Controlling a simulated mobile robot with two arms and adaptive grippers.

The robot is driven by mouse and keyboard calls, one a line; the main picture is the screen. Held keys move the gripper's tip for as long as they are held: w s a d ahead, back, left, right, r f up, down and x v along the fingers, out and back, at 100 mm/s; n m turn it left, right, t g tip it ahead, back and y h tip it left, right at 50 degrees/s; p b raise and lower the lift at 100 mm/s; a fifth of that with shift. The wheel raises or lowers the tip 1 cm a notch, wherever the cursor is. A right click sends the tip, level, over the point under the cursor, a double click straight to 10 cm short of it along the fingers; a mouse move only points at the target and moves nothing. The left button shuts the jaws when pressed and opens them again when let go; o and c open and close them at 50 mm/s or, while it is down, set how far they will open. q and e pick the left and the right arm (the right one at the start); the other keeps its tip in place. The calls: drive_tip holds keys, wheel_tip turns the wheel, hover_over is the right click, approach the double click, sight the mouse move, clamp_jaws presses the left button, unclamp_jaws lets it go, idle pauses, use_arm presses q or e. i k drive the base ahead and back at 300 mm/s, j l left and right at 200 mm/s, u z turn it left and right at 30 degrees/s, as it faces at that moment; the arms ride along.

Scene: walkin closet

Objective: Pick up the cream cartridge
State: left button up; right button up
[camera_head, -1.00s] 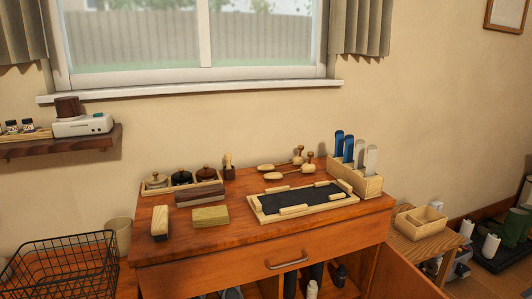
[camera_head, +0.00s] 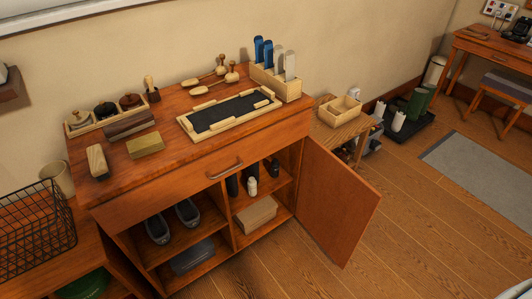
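A pale wooden holder (camera_head: 284,86) stands at the back right of the cabinet top. Upright pieces stick out of it: two blue ones (camera_head: 263,50) at the left, a grey one (camera_head: 278,58) and a pale, cream-looking one (camera_head: 290,65) at the right. The pale one may be the cream cartridge; I cannot tell for sure. Their lower parts are hidden by the holder. A small white bottle (camera_head: 252,187) stands on a shelf inside the cabinet. Neither of my grippers is in view.
A framed dark tray (camera_head: 183,123) lies before the holder, with brushes (camera_head: 215,85) behind. A box of lidded jars (camera_head: 92,126) and blocks (camera_head: 145,145) lie left. The open cabinet door (camera_head: 338,203) juts out. A low side table (camera_head: 345,130) stands right. Floor in front is clear.

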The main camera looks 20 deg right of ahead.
sight(275, 165)
drive_tip(key=z, duration=1.35)
drive_tip(key=u, duration=1.35)
drive_tip(key=i+l+z, duration=0.15)
drive_tip(key=l, duration=0.35)
drive_tip(key=i+l+z, duration=0.15)
drive_tip(key=l, duration=0.35)
drive_tip(key=i+l+z, duration=0.1)
drive_tip(key=l, duration=0.4)
drive_tip(key=i+l+z, duration=0.15)
drive_tip(key=i+l, duration=0.2)
drive_tip(key=i+l+z, duration=0.15)
drive_tip(key=l, duration=0.35)
drive_tip(key=i+l+z, duration=0.15)
drive_tip(key=i+l, duration=0.2)
drive_tip(key=u, duration=1)
drive_tip(key=j, duration=0.1)
